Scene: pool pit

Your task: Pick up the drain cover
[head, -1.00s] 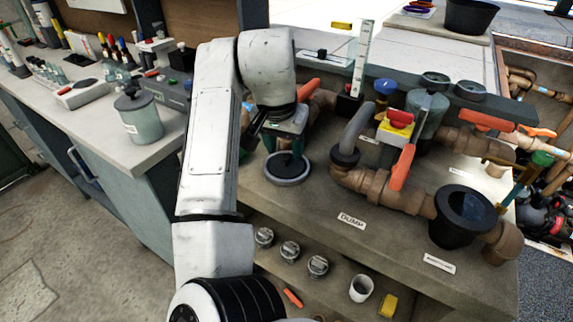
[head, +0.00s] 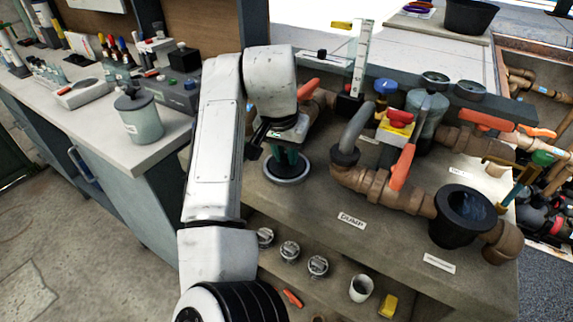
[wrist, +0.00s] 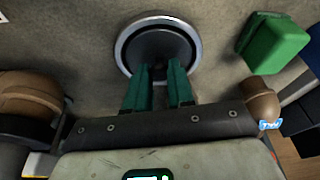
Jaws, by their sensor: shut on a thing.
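The drain cover (head: 289,181) is a round dark disc with a pale grey rim, lying on the concrete-coloured bench top in the head view. In the wrist view the drain cover (wrist: 157,42) is below my fingers, near the top middle. My gripper (head: 286,162) points down over it with its green fingers. In the wrist view my gripper (wrist: 160,68) has both fingertips over the near half of the disc, shut with a small gap between them. The gripped part of the cover is hidden by the fingers. The cover looks flat on the bench, and I see no gap under it.
Brown pipes with orange handles (head: 403,167) and a black funnel (head: 462,214) stand right of the cover. A green block (wrist: 274,42) is right of it in the wrist view. Lidded jars (head: 290,251) and a white cup (head: 361,288) sit on a lower shelf.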

